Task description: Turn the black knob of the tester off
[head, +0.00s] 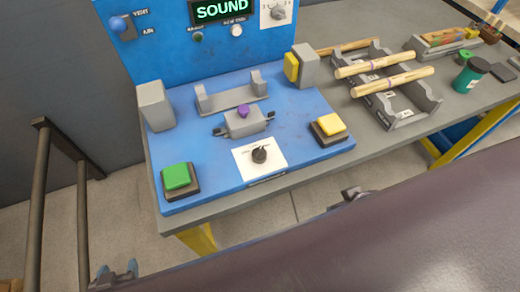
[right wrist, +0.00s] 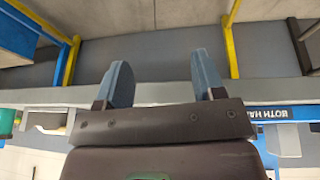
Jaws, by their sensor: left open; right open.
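The black knob (head: 259,154) sits on a white plate (head: 272,166) at the front of the blue tester base (head: 215,185). Its dial marks are too small to read. My left gripper (head: 118,272) is at the bottom left of the head view, open and empty, below and well apart from the tester. My right gripper (right wrist: 163,82) is open in the right wrist view with nothing between its blue fingers. A dark piece near the bench's front edge in the head view seems to be part of it. Neither gripper touches the knob.
A green button (head: 177,177) is left of the knob and a yellow button (head: 331,124) right. Behind it stands a grey fixture with a purple top (head: 243,112). A sign (head: 222,10) reads SOUND. Wooden rods (head: 395,80) lie on a grey rack at right. A dark rail stands left.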

